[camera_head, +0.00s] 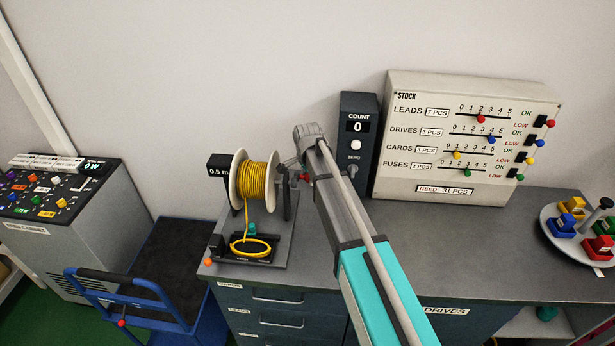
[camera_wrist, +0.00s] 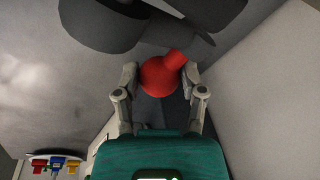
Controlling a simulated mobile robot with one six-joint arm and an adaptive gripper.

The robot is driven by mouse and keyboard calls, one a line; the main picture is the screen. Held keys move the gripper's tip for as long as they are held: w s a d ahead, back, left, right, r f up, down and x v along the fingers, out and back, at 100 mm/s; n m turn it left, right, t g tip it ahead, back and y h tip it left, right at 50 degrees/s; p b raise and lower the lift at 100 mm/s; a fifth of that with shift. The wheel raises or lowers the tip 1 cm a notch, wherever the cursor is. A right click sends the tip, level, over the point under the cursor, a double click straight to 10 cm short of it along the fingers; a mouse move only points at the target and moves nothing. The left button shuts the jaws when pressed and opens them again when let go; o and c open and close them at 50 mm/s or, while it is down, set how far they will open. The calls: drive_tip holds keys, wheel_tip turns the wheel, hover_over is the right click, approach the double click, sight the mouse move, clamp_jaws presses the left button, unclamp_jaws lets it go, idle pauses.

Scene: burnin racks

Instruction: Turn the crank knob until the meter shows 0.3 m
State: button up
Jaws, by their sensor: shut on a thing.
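The crank knob (camera_wrist: 158,78) is red and round, and it sits between the two fingers of my gripper (camera_wrist: 160,74) in the wrist view. My gripper is shut on it. In the head view only a bit of red shows beside the reel, mostly hidden by my arm. The meter (camera_head: 218,170) is a small black display left of the reel and reads 0.5 m. The reel (camera_head: 257,181) has pale flanges and yellow cable wound on it. A yellow strand runs down to a coil (camera_head: 250,246) on the base below.
A dark count box (camera_head: 357,135) reading 0 stands just right of my gripper, with a stock board (camera_head: 465,130) beyond it. A round tray (camera_head: 560,240) of coloured pieces is at the far right. A blue cart (camera_head: 150,290) stands left of the bench.

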drive_tip(key=shift+w+r+p, duration=0.15)
drive_tip(key=shift+r+p, duration=0.55)
drive_tip(key=shift+w+r+p, duration=0.1)
drive_tip(key=shift+r+p, duration=0.55)
drive_tip(key=shift+s+r+p, duration=0.15)
drive_tip(key=shift+r+p, duration=0.5)
drive_tip(key=shift+s+r+p, duration=0.15)
drive_tip(key=shift+r+p, duration=0.5)
drive_tip(key=shift+s+r+p, duration=0.9)
drive_tip(key=shift+r+p, duration=0.2)
